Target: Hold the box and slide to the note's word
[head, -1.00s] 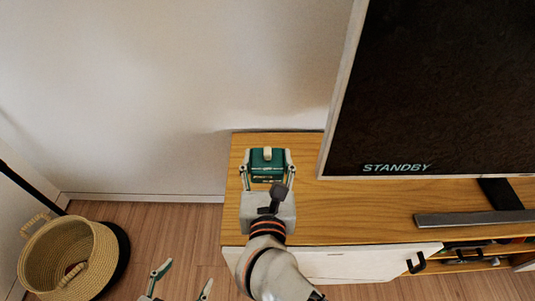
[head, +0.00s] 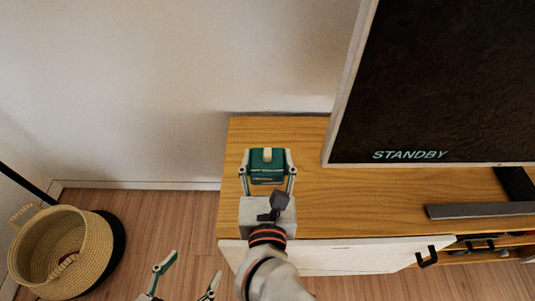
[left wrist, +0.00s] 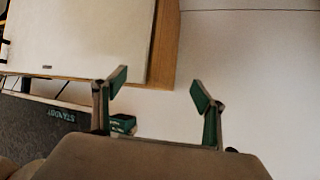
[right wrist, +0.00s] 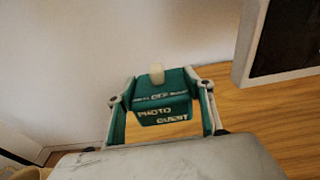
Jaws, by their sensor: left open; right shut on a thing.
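A small dark green box (head: 267,167) with a pale knob on top is above the left part of the wooden cabinet top; I cannot tell whether it touches the wood. My right gripper (head: 267,170) is shut on it, one finger at each side. In the right wrist view the box (right wrist: 162,100) shows pale lettering, with OFF in the upper line and PHOTO and GUEST below. The knob (right wrist: 156,73) stands near the middle. My left gripper (head: 189,273) is open and empty, low in front of the cabinet's left end. No note is visible.
A large screen (head: 450,80) reading STANDBY stands at right. A white door (head: 340,257) with a black handle is at the cabinet's front. A woven basket (head: 60,250) stands on the floor at left.

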